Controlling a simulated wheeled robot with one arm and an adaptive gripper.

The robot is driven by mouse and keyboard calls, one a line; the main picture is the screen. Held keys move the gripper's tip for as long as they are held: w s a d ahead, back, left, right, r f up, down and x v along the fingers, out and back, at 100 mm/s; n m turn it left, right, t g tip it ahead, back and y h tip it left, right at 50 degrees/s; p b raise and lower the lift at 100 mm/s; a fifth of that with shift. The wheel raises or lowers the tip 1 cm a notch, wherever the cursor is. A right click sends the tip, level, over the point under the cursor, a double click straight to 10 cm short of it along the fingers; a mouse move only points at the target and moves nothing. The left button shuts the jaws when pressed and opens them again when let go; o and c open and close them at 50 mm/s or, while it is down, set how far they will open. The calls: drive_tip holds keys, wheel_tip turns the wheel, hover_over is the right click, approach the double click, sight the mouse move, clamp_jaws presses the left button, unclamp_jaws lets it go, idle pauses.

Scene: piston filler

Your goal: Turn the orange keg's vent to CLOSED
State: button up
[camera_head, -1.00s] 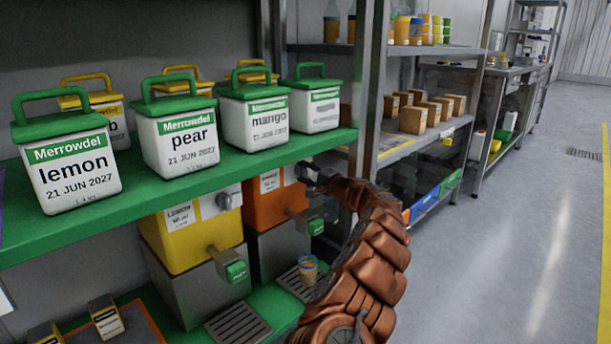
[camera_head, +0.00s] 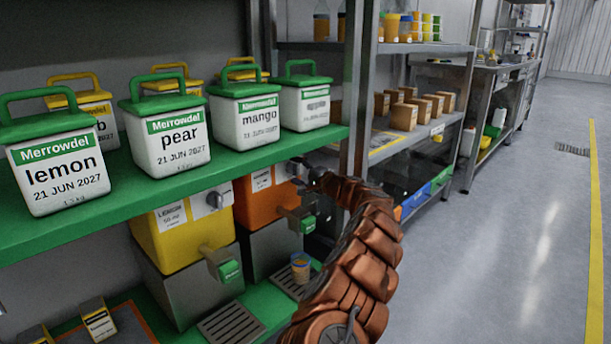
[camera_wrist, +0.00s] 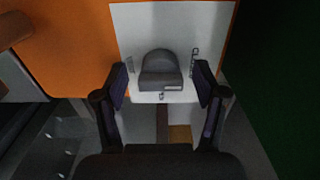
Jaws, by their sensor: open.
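The orange keg (camera_head: 258,208) stands on the lower green shelf, right of the yellow keg; its orange front also fills the upper left of the wrist view (camera_wrist: 70,45). Its vent is a grey knob (camera_wrist: 160,70) on a white plate (camera_wrist: 205,25). Small marks flank the knob; I cannot read them, nor tell which setting the knob is at. My gripper (camera_wrist: 160,88) is open, with one dark finger on each side of the knob. I cannot tell whether the fingers touch it. In the head view my gripper (camera_head: 308,172) is at the keg's upper right front, small and partly dark.
The upper green shelf (camera_head: 200,165) with several labelled tubs runs just above the kegs. The yellow keg (camera_head: 180,235) stands left. A small cup (camera_head: 300,268) stands below the orange keg's tap (camera_head: 300,218). A metal rack post (camera_head: 360,90) rises right of my gripper. The aisle floor is clear.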

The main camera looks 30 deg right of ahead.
sight(298, 170)
drive_tip(key=shift+v, duration=1.15)
drive_tip(key=shift+s+d+r, duration=0.1)
drive_tip(key=shift+s, duration=0.2)
drive_tip(key=shift+v, duration=0.8)
drive_tip(key=v, duration=0.7)
drive_tip(key=shift+s, duration=0.2)
drive_tip(key=shift+s, duration=0.1)
